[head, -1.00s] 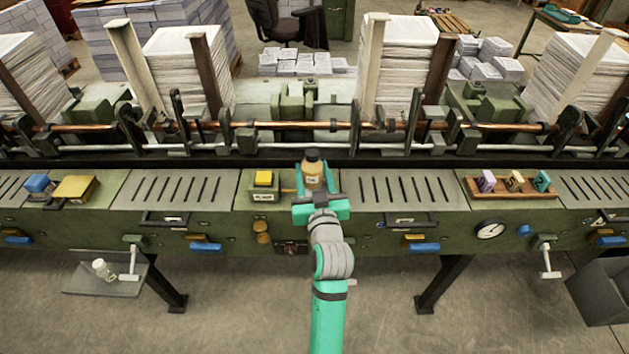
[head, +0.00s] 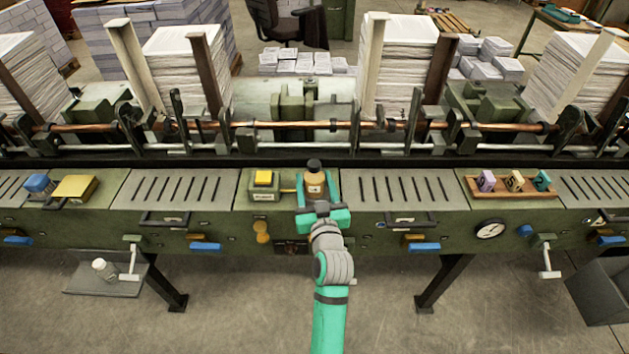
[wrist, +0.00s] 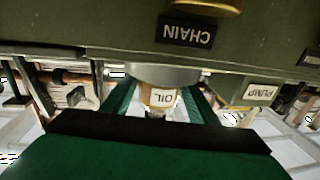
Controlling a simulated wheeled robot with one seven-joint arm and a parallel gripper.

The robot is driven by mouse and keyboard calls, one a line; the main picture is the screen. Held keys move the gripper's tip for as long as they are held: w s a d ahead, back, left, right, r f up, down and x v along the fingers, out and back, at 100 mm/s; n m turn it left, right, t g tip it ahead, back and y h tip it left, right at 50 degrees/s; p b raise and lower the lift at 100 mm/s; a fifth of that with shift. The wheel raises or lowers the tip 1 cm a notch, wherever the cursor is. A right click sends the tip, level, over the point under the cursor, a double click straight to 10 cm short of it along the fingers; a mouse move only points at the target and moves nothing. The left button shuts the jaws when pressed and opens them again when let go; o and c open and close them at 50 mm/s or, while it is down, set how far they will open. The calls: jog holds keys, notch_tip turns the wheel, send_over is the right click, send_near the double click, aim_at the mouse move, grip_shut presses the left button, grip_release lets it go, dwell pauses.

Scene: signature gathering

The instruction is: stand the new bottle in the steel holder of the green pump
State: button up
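The bottle (head: 313,188), amber-brown with a dark cap and a pale label, stands upright near the middle of the green machine's front. My gripper (head: 323,207) reaches it from the near side. In the wrist view, turned upside down, the bottle (wrist: 162,100) shows its OIL label between the two green fingers (wrist: 162,106), which are closed on its sides. A grey steel round piece, seemingly the holder (wrist: 165,74), appears at the bottle's lower end. I cannot tell whether the base is seated inside it.
A wooden rack (head: 512,192) of coloured blocks is at right. A small pale bottle (head: 104,269) is on the low side tray (head: 85,283). Rods and paper stacks rise behind.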

jog(key=shift+o, duration=0.5)
jog(key=shift+r, duration=0.25)
jog(key=s+d, duration=0.2)
jog(key=s, duration=1)
jog(key=s+f+m+g+h, duration=0.1)
jog(key=s+f+m+h, duration=0.15)
jog(key=s+f, duration=1.15)
jog(key=s+a+r+g, duration=0.1)
jog(key=s+a+r, duration=0.1)
jog(key=s, duration=2)
jog(key=shift+r+n, duration=0.15)
jog(key=shift+n, duration=0.2)
